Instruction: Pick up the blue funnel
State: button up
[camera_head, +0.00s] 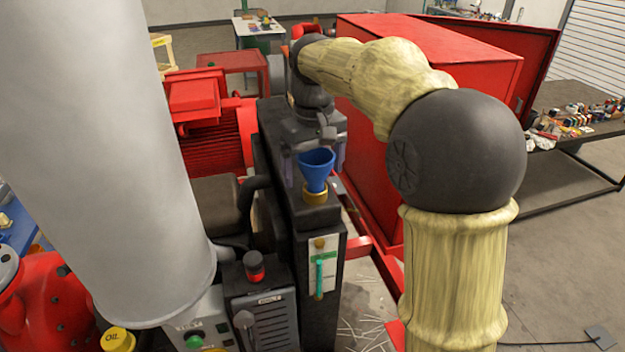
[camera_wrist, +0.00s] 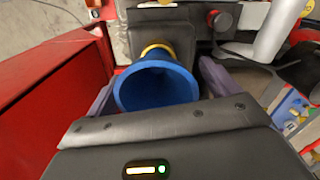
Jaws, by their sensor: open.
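The blue funnel (camera_head: 316,166) stands upright with its wide mouth up, its stem in a brass-coloured neck (camera_head: 315,194) on top of a narrow black tank (camera_head: 318,222). In the wrist view the funnel (camera_wrist: 157,88) shows its wide mouth, with the brass neck (camera_wrist: 158,50) beyond it. My gripper (camera_head: 315,165) is open, with one grey-purple finger on each side of the funnel. In the wrist view the fingers (camera_wrist: 158,84) flank the funnel's cone, with a narrow gap visible on the right. I cannot tell whether either finger touches it.
A sight gauge (camera_head: 321,268) is on the tank's front. A control box with a red knob (camera_head: 254,266) and a yellow oil cap (camera_head: 118,340) are at the lower left. A large red cabinet (camera_head: 430,60) stands behind my arm. Open floor (camera_head: 560,260) lies at the right.

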jog(key=shift+d, duration=0.25)
jog(key=c, duration=0.4)
jog(key=shift+a, duration=0.1)
jog(key=c, duration=0.8)
jog(key=shift+r, duration=0.15)
notch_tip(320, 180, up, 10)
jog(key=shift+f+b, duration=0.15)
jog(key=shift+b, duration=0.2)
